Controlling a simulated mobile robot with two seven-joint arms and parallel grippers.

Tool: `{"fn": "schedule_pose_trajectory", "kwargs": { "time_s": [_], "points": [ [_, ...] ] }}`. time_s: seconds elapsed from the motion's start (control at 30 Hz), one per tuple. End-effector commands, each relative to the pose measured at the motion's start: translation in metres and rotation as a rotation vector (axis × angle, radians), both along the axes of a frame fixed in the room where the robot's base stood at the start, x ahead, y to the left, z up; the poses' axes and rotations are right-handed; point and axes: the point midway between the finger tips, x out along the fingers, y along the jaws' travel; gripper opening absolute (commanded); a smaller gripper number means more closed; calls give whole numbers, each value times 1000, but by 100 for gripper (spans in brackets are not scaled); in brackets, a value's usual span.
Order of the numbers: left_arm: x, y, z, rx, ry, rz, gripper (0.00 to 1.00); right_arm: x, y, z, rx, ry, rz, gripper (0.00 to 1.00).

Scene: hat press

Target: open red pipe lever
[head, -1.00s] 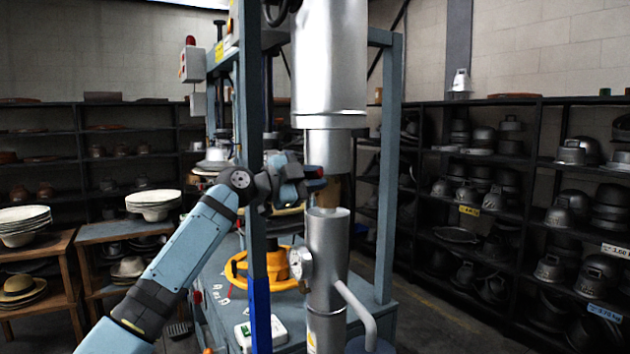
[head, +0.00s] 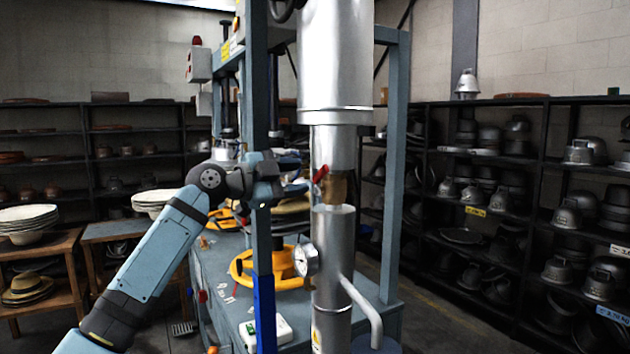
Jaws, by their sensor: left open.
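The red pipe lever (head: 320,174) is on a brass valve (head: 338,187), set in the vertical silver pipe (head: 332,262) of the press. The lever shows as a short red piece slanting up to the right. My left gripper (head: 296,186) is open, just left of the lever, with its fingers pointing right. A small gap seems to lie between the fingers and the lever, though depth is hard to judge. The press post (head: 259,110) stands close to the gripper. My right gripper is not in view.
A pressure gauge (head: 306,260) and a bent side pipe (head: 362,312) are on the silver pipe below the valve. A yellow ring (head: 285,268) is on the press behind. Shelves of metal hat moulds (head: 480,200) stand right; tables with hats (head: 28,222) stand left.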

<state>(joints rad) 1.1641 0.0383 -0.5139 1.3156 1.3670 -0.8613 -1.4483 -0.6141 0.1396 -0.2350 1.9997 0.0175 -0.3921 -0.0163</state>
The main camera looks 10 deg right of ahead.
Motion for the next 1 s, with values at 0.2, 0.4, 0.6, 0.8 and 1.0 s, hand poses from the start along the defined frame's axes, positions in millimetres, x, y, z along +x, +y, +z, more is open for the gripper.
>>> {"fn": "schedule_pose_trajectory", "kwargs": {
  "time_s": [0.2,0.4,0.6,0.8,1.0],
  "points": [
    [-18,45,-2,0,-1,1,45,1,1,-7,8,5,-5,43],
    [-27,67,-1,0,1,0,45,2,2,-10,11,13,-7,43],
    [-30,72,0,0,2,-1,45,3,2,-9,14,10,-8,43],
    [-29,72,0,-1,2,0,45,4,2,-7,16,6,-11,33],
    [-23,76,-44,-20,76,43,45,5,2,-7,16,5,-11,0]
  ]
}}
